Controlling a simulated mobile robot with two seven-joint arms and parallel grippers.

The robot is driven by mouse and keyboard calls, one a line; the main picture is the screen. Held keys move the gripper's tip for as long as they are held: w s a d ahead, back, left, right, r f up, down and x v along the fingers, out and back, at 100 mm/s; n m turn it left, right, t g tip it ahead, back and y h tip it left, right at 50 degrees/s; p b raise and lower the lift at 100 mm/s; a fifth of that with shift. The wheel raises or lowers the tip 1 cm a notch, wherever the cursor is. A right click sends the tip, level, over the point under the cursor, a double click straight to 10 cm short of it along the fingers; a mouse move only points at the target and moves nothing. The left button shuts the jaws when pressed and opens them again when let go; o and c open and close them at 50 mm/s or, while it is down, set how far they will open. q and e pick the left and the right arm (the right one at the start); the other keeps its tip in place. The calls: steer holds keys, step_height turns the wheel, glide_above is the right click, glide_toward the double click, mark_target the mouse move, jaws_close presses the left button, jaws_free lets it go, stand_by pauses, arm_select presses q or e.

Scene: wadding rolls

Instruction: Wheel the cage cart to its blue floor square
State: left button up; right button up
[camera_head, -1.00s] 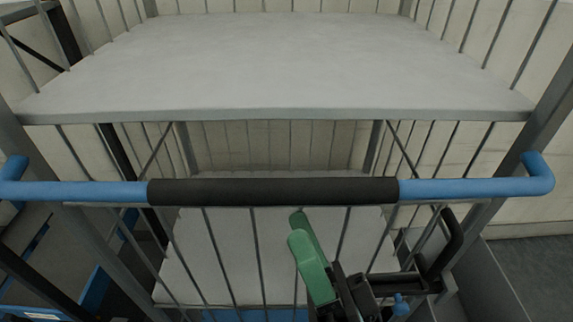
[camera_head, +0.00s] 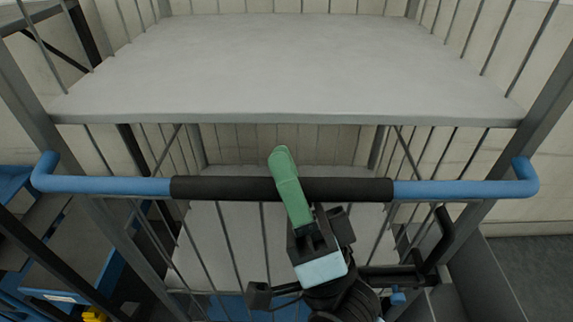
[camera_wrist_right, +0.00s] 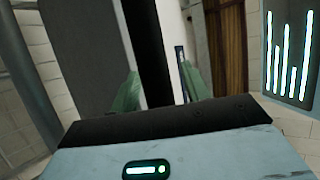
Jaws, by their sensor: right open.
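The cage cart stands right in front of me in the head view, with a grey upper shelf (camera_head: 290,65) and wire bars. Its push handle has blue ends (camera_head: 450,189) and a black middle grip (camera_head: 225,188). My right gripper (camera_head: 284,165) has green fingers and reaches over the black grip, right of its centre. In the right wrist view its fingers (camera_wrist_right: 160,90) are apart, with a dark upright band between them that looks like the grip. Whether they touch it I cannot tell. A blue strip (camera_head: 262,307) shows low behind the cart bars; whether it is the floor square is unclear. My left gripper is out of view.
Blue-framed equipment (camera_head: 75,250) stands close on the left, with a small yellow part (camera_head: 95,314) low down. A pale wall (camera_head: 515,215) runs behind the cart. Dark floor (camera_head: 530,262) shows clear at the right.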

jaws_close()
stand_by(0.3)
stand_by(0.3)
